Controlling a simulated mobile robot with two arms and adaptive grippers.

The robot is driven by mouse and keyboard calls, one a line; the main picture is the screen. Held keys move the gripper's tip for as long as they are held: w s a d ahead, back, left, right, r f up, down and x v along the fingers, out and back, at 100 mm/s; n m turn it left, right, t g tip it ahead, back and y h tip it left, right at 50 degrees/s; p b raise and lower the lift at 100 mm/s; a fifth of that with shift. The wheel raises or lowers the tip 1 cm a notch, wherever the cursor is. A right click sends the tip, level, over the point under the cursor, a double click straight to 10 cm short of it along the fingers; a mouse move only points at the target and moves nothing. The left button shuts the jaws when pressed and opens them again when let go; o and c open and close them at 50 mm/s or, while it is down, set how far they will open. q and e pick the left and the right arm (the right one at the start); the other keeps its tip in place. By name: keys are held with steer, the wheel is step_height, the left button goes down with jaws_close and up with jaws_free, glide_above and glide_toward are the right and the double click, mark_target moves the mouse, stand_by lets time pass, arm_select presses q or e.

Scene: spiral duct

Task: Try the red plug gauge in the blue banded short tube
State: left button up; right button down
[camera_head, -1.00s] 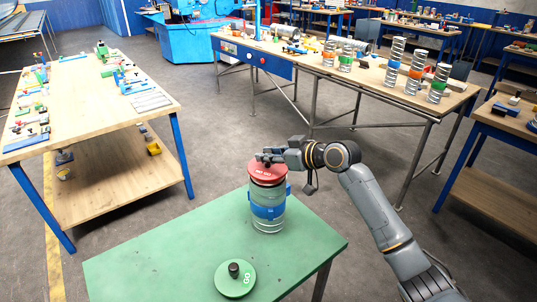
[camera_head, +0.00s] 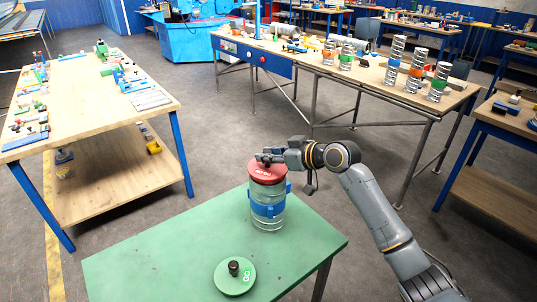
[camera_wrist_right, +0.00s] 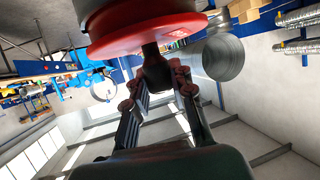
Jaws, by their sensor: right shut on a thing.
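The red plug gauge (camera_head: 267,173) sits at the top of the blue banded short tube (camera_head: 268,222), which stands upright on the green table (camera_head: 150,258). Its red disc appears level on the tube's mouth; whether its lower part is inside the tube is hidden. My right gripper (camera_head: 268,157) is shut on the gauge's dark knob, coming from the right. In the right wrist view the red gauge (camera_wrist_right: 140,30) fills the top, and its knob is between the fingers of my right gripper (camera_wrist_right: 157,78). My left gripper is out of view.
A green gauge (camera_head: 234,280) with a black knob lies at the green table's front. The table's left part is clear. A wooden bench (camera_head: 95,95) with small parts stands left. A long bench (camera_head: 345,75) behind holds several banded tubes.

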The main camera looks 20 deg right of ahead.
steer(key=shift+f+b, duration=0.55)
steer(key=shift+f, duration=0.25)
stand_by(0.6)
steer(key=c, duration=1.1)
jaws_free()
steer(key=shift+o, duration=0.2)
steer(key=shift+f, duration=0.1)
steer(key=v, duration=1.2)
